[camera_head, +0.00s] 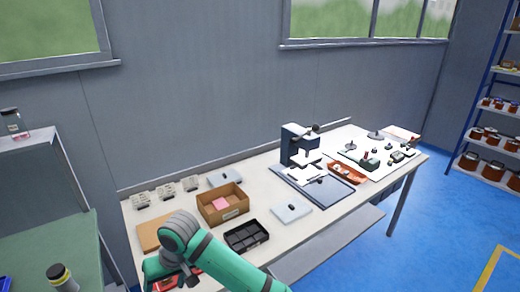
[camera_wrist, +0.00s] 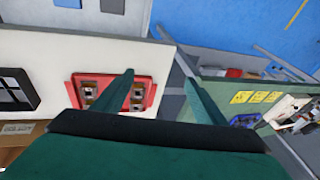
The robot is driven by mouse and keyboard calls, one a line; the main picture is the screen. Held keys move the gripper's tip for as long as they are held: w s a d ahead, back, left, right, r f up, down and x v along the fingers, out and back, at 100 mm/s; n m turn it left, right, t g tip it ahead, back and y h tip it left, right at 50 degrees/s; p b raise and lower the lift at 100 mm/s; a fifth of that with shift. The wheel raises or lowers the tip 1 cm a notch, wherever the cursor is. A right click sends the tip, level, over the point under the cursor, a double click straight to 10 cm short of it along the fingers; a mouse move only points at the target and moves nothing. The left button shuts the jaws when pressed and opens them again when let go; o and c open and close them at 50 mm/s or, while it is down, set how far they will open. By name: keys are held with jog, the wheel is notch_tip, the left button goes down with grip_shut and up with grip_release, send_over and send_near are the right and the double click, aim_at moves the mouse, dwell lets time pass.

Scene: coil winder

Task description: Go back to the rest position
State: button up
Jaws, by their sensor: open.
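In the wrist view my gripper (camera_wrist: 158,97) is open, with its two green fingers spread wide and nothing between them. The fingers hang over the edge of the white workbench (camera_wrist: 45,65). A red tray (camera_wrist: 149,80) with several small square parts lies on the bench, partly behind the left finger. In the head view my green arm reaches over the front left of the bench (camera_head: 335,207), and the arm hides the gripper's fingertips. The red tray (camera_head: 165,285) shows only in part beside the arm.
On the bench stand a cardboard box (camera_head: 222,204), a black compartment tray (camera_head: 246,235), a dark press-like machine (camera_head: 292,146) and a red-orange tray (camera_head: 347,172). A green-topped table (camera_head: 45,235) is at the left. Blue shelves stand at the far right. The blue floor (camera_head: 425,235) is open at right.

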jog(key=s+a+r+m+t+y, duration=0.2)
jog(key=a+m+t+y, duration=0.15)
jog(key=a+y, duration=0.65)
jog(key=s+d+f+m+t+h, duration=0.4)
jog(key=s+d+f+t+h, duration=0.15)
jog(key=d, duration=0.45)
jog(key=s+d+f+m+t+h, duration=0.45)
jog(key=s+d+f+t, duration=0.2)
jog(key=d, duration=0.35)
jog(key=s+d+r+n+h, duration=0.2)
jog(key=s+d+n+h, duration=0.2)
jog(key=s+d, duration=1.2)
jog(key=s, duration=0.4)
jog(key=shift+d+r+n, duration=0.15)
jog(key=shift+r+n, duration=0.1)
jog(key=shift+n, duration=0.15)
